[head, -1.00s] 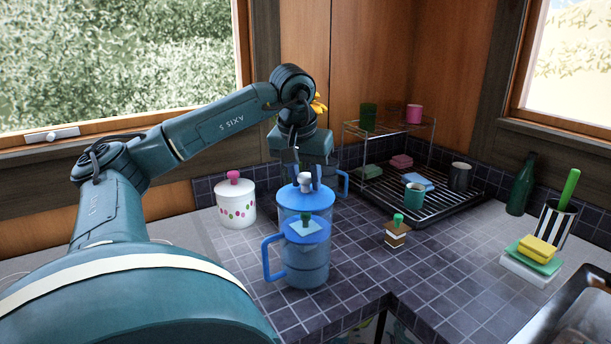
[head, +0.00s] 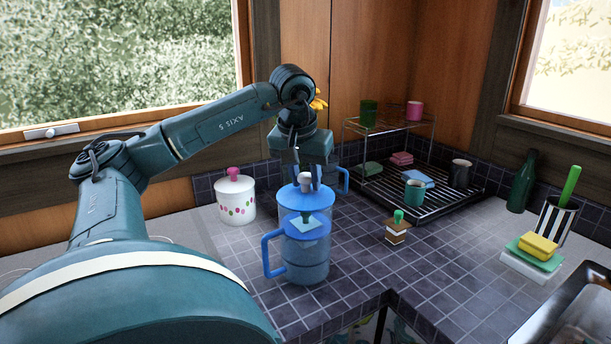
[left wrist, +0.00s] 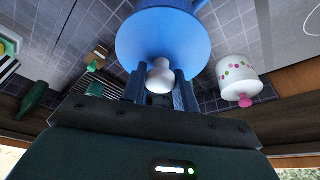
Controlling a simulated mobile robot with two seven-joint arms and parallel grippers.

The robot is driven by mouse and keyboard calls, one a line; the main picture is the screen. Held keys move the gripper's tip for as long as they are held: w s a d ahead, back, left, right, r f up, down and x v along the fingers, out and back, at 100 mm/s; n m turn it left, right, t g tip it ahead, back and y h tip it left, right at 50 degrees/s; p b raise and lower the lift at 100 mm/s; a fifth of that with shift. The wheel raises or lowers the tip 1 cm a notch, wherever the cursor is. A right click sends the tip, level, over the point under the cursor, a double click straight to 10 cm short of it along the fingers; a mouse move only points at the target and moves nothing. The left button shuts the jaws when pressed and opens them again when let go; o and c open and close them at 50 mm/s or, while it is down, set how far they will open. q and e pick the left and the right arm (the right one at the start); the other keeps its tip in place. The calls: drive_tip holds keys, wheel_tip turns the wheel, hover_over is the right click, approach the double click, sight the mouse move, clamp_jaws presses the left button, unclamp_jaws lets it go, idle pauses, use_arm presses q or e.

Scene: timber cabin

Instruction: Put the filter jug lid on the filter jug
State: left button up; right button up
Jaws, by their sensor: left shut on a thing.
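The filter jug (head: 306,262) is a clear blue jug with a blue handle on its left, standing upright on the tiled counter. A blue level with a small pale piece shows inside it. The filter jug lid (head: 290,200) is a round blue disc with a white knob, roughly level over the top of the jug. I cannot tell whether it touches the rim. In the left wrist view the knob sits between the fingers (left wrist: 160,82), and the lid (left wrist: 150,35) hides most of the jug. My right gripper is not in view.
A white spotted pot (head: 237,203) stands left of the jug. Another blue-handled vessel (head: 344,181) is partly hidden behind my gripper. A small brown-and-white block with a green knob (head: 397,232) stands to the right, before a dish rack (head: 440,205). Tiles right of the jug are clear.

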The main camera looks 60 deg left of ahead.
use_arm(q)
drive_tip(key=shift+f, duration=0.2)
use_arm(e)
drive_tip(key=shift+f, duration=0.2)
use_arm(q)
drive_tip(key=o, duration=1.1)
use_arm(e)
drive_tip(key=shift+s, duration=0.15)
use_arm(q)
drive_tip(key=shift+r, duration=0.15)
drive_tip(key=p+v, duration=0.4)
drive_tip(key=v, duration=0.9)
drive_tip(key=shift+s, duration=0.1)
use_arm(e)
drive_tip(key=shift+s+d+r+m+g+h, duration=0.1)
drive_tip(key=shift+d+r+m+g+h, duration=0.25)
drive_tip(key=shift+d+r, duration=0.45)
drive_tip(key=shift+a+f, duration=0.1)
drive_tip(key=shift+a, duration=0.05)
